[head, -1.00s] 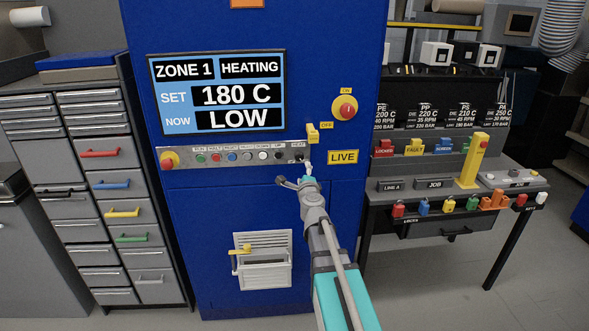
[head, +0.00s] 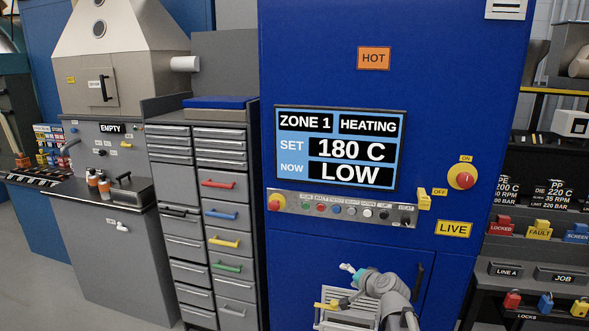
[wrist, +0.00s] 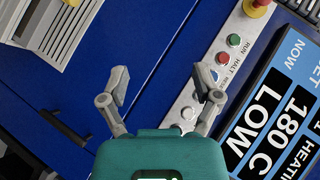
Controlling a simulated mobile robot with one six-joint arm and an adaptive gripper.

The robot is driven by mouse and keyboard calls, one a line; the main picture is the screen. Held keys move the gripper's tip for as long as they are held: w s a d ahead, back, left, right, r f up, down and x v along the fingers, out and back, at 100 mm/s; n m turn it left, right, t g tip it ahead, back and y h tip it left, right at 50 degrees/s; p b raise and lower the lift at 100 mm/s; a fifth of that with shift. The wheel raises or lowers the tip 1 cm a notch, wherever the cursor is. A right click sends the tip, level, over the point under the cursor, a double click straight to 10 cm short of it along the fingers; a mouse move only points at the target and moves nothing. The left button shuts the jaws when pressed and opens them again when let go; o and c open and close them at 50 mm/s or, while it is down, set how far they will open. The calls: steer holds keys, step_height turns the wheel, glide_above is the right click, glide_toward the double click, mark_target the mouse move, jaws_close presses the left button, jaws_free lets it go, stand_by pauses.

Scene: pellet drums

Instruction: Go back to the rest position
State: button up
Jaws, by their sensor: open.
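My gripper (head: 349,284) is low in front of the blue cabinet (head: 385,65) in the head view, overlapping a white louvred vent (head: 338,309). In the wrist view my gripper (wrist: 160,84) has its two grey fingers spread wide with nothing between them. The cabinet's blue face and its button strip (wrist: 202,85) lie beyond the fingers. The screen (head: 337,149) reads ZONE 1 HEATING, SET 180 C, NOW LOW. Below it is the button strip (head: 340,209) with a red knob at its left end.
A red rotary switch (head: 463,177) on yellow and a LIVE label (head: 454,229) are right of the screen. A grey drawer cabinet (head: 182,220) stands left. A hopper machine (head: 124,52) marked EMPTY is farther left. A bench with lock tags (head: 512,271) is right. Grey floor shows at lower left.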

steer(key=s+f+n+g+h, duration=0.2)
steer(key=s+f+n+g, duration=0.2)
steer(key=s, duration=0.6)
steer(key=s+f+n+g+h, duration=0.3)
steer(key=s+f+g, duration=0.3)
steer(key=s, duration=0.3)
steer(key=shift+s+d+f+n+g+h, duration=0.15)
steer(key=shift+s+d+n+g+h, duration=0.15)
steer(key=shift+n+g, duration=0.4)
